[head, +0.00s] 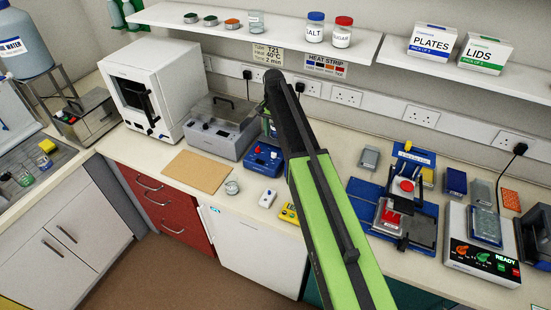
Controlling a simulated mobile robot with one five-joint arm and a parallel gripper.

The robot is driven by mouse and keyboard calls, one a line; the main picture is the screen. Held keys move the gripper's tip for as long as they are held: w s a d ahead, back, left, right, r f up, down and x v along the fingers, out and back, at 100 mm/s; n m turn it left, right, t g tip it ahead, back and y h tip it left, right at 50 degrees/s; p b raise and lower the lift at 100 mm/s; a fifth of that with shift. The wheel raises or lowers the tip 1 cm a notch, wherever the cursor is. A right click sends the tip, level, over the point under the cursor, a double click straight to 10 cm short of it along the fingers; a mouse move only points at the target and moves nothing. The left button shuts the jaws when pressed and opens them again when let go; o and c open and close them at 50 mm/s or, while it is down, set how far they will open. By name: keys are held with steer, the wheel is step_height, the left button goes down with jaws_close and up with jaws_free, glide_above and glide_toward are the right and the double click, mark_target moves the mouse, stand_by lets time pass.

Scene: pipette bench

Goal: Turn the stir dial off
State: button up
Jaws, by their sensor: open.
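The white unit (484,246) at the right has an orange dial (461,251) and a green dial (482,257) on its front, beside a lit READY display. A blue unit (263,160) with small knobs stands on the bench left of my arm. The labels are too small to read, so I cannot tell which knob is the stir dial or how it is set. My green and black arm rises across the middle of the view. My gripper does not show; the arm seems to hide it.
A grey bath-like unit (222,126) and a white oven (146,88) stand at the left. A brown board (197,171) lies in front. A blue tray (362,192) with a red-and-grey device is right of my arm. A shelf (270,37) with jars overhangs the bench.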

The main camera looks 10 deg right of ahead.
mark_target(274, 153)
step_height(274, 153, down, 11)
steer(key=b, duration=0.9)
steer(key=shift+f, duration=0.1)
